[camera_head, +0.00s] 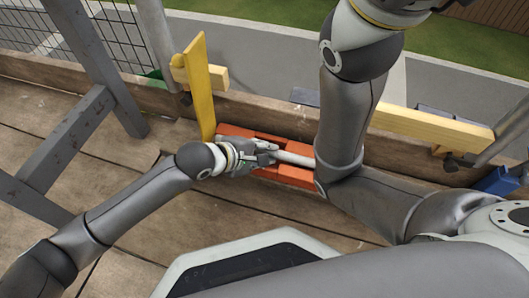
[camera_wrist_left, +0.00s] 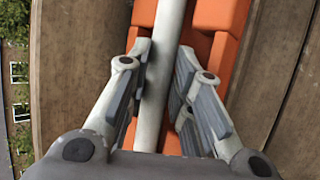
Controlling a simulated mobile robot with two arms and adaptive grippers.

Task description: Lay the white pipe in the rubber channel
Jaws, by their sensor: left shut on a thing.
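The white pipe (camera_head: 297,159) lies along the orange channel piece (camera_head: 285,177), over its dark groove. My left gripper (camera_head: 268,153) is shut on the pipe near its left part. My right arm hides the pipe's right end. In the left wrist view, the pipe (camera_wrist_left: 163,50) runs up between the two fingers of my left gripper (camera_wrist_left: 160,85), with the orange channel piece (camera_wrist_left: 217,20) beneath and beside it. I cannot tell whether the pipe touches the groove's bottom. My right gripper is outside the view.
A yellow upright board (camera_head: 200,85) stands at the channel's left end. A wooden plank wall (camera_head: 395,155) runs behind it, with a yellow beam (camera_head: 432,128) beyond. A blue object (camera_head: 495,181) sits at the right. Bare plank floor (camera_head: 115,175) lies at the left.

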